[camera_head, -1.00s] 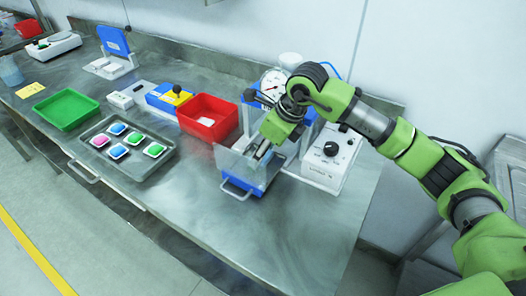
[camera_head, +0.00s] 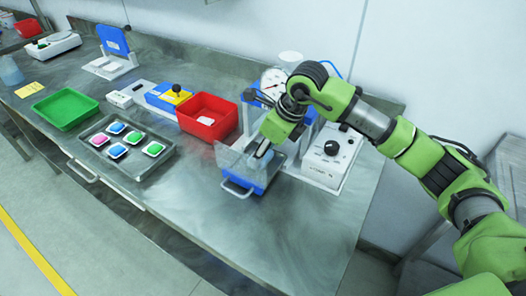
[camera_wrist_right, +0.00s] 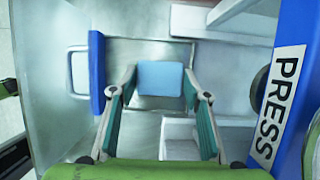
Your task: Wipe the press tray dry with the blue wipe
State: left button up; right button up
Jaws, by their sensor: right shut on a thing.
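My right gripper (camera_head: 262,151) reaches down into the press from the right in the head view. In the wrist view its two fingers (camera_wrist_right: 158,84) are closed on the blue wipe (camera_wrist_right: 160,78), a small light-blue pad between the tips. The metal press tray (camera_wrist_right: 150,50) lies below the wipe; I cannot tell whether they touch. The press's blue front with its handle (camera_head: 237,188) faces the table's front edge. A clear guard (camera_head: 232,160) stands beside the gripper, and the arm hides part of the tray. My left gripper is out of view.
A white control box (camera_head: 331,155) with a black knob stands right of the press. A red bin (camera_head: 207,126), a tray of colored pads (camera_head: 150,170) and a green tray (camera_head: 65,109) stand to the left. The front bench right of the tray is clear.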

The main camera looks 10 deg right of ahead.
jog(key=shift+f+b, duration=0.1)
jog(key=shift+b, duration=0.3)
dwell(0.9)
jog(key=shift+s+d, duration=0.15)
